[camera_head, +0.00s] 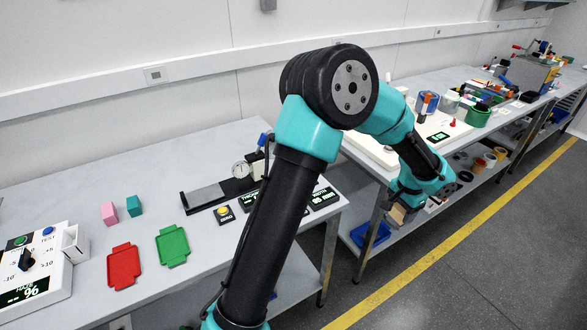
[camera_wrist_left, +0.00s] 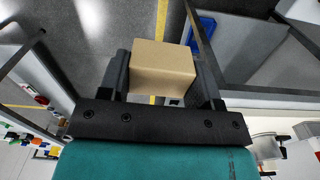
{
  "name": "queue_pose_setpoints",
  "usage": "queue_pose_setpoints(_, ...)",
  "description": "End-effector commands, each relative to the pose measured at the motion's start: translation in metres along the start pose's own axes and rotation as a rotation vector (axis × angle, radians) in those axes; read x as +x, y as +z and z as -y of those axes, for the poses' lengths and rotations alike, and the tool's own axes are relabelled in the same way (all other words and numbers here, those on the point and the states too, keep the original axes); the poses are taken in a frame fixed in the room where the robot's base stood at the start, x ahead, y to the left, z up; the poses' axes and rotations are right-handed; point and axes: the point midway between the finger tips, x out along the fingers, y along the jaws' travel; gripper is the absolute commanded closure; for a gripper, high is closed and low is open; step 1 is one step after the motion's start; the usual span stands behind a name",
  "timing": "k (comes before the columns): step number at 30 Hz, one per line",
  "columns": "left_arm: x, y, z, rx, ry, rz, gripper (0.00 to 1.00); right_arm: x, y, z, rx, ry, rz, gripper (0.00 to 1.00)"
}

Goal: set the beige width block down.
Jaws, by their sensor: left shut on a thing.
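The beige width block (camera_wrist_left: 162,68) is between the fingers of my left gripper (camera_wrist_left: 160,75) in the left wrist view. The gripper is shut on it. In the head view the block (camera_head: 397,215) shows small below my left gripper (camera_head: 402,205), off the front edge of the right-hand table and above the floor side. Much of the gripper is hidden behind its own wrist there. My right gripper does not show.
A red tray (camera_head: 123,267) and a green tray (camera_head: 172,246) lie on the left table, with a pink block (camera_head: 110,212) and a teal block (camera_head: 134,206) behind. A dial gauge (camera_head: 241,170) stands further right. A blue bin (camera_head: 370,235) sits on a low shelf.

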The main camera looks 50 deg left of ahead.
Motion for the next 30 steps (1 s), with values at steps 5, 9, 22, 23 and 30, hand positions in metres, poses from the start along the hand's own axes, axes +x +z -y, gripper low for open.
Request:
queue_pose_setpoints(5,-0.001,-0.001,0.021,-0.01,0.002,-0.002,0.67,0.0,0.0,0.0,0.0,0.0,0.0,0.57)
queue_pose_setpoints(9,-0.003,0.0,0.067,-0.025,0.005,-0.002,0.67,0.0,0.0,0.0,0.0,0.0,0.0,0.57)
queue_pose_setpoints(22,-0.015,0.058,0.273,-0.068,0.008,-0.001,0.67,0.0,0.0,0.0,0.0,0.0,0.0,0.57)
queue_pose_setpoints(23,-0.017,0.065,0.286,-0.07,0.007,-0.001,0.67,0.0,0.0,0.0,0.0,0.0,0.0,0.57)
queue_pose_setpoints(30,-0.027,0.126,0.378,-0.082,0.002,0.0,0.67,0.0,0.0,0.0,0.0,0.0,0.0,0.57)
